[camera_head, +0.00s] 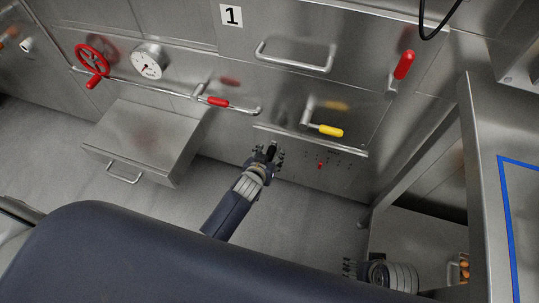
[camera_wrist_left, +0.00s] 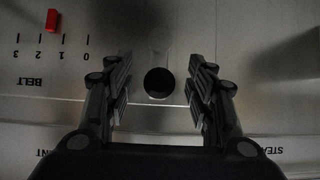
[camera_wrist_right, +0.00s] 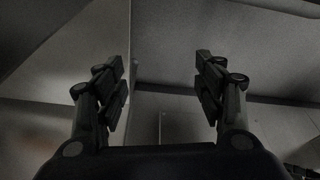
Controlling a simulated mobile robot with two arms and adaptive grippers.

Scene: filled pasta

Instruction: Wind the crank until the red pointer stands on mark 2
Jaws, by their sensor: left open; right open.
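The red pointer (camera_wrist_left: 53,20) shows beside the BELT scale (camera_wrist_left: 51,55) in the left wrist view, where the scale is upside down. It stands between marks 1 and 2. In the head view it is a small red spot (camera_head: 320,165) low on the steel panel. My left gripper (camera_head: 266,153) is open in front of the panel, left of the pointer. Between its fingers in the left wrist view is a dark round thing (camera_wrist_left: 159,83); I cannot tell whether it is the crank's knob or a hole. My right gripper (camera_head: 349,268) is open and empty, low at the right.
A yellow-handled lever (camera_head: 330,130) sits above the pointer. A red-handled lever (camera_head: 404,65) is at upper right, another red grip (camera_head: 218,101) left of it. A red handwheel (camera_head: 92,60), a gauge (camera_head: 148,61) and a protruding steel box (camera_head: 140,135) are at left.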

